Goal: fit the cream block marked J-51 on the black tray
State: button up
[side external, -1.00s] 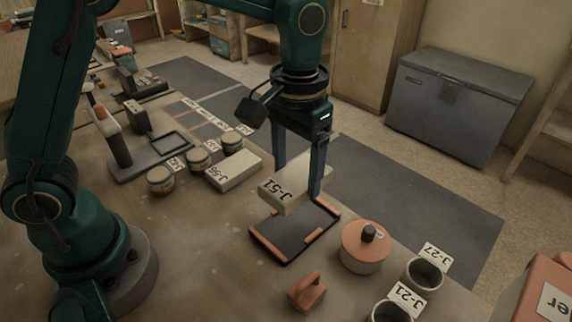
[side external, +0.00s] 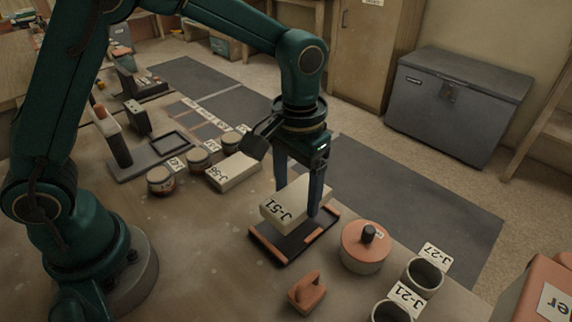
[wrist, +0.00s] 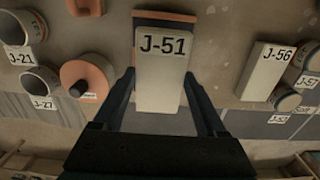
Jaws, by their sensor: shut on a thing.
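The cream block marked J-51 (side external: 291,206) is between the fingers of my gripper (side external: 298,200), which is shut on it. The black tray (side external: 275,243) with orange edge strips lies on the table directly below the block. The block covers much of the tray in the side view; I cannot tell whether its underside touches the tray. In the wrist view the block (wrist: 161,75) hides most of the tray, whose orange edge (wrist: 165,16) shows beyond it. My gripper's fingers (wrist: 163,98) stand on either side of the block there.
A cream block marked J-56 (side external: 233,172) lies to the left, near several small jars (side external: 197,159). An orange lidded pot (side external: 365,248) stands right of the tray. An orange handled piece (side external: 306,293) is in front. Cups marked J-27 (side external: 423,276) and J-21 (side external: 390,312) stand at the right.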

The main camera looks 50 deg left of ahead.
jog(key=shift+f, duration=0.7)
dwell(1.0)
jog(key=shift+f, duration=0.4)
jog(key=shift+f, duration=0.3)
jog(key=shift+f, duration=0.65)
jog(key=shift+f, duration=0.1)
dwell(0.6)
jog(key=o, duration=1.4)
